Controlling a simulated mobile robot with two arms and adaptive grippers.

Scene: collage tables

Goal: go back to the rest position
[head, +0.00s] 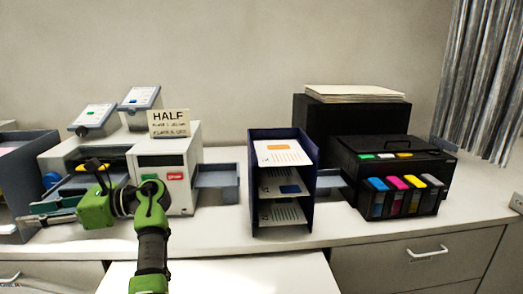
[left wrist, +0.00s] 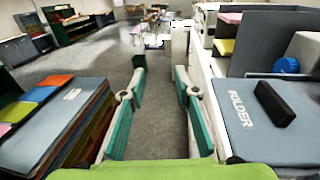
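My left gripper (head: 27,215) is at the left of the head view, at the counter's front edge, pointing left before the grey-white machine. In the left wrist view my left gripper (left wrist: 160,70) has its two teal fingers wide apart, with only grey floor between them, so it is open and empty. My green and dark left arm rises from the bottom of the head view. My right gripper is in neither view.
A white machine (head: 178,165) with a HALF sign (head: 170,123), a navy paper rack (head: 253,195) and a black printer (head: 390,160) stand on the counter (head: 345,232). The left wrist view shows a FOLDER-marked panel (left wrist: 240,137) on the right and stacked coloured boards (left wrist: 50,130) on the left.

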